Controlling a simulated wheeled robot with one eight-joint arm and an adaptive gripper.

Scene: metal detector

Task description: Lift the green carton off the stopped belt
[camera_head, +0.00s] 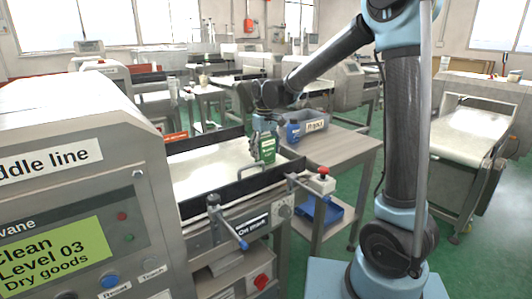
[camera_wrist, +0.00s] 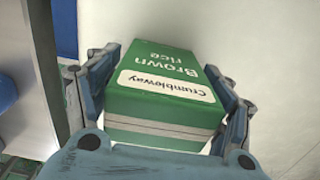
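The green carton (camera_head: 267,150), a box of brown rice, is upright and slightly tilted at the right part of the pale stopped belt (camera_head: 205,172). In the wrist view the green carton (camera_wrist: 165,90) lies between both fingers of my gripper (camera_wrist: 170,75), which press close along its two sides. My gripper (camera_head: 266,128) comes down on the carton from above and hides its top in the head view. I cannot tell whether the carton's bottom touches the belt.
Dark guide rails (camera_head: 240,187) flank the belt. The detector housing (camera_head: 75,150) fills the left.

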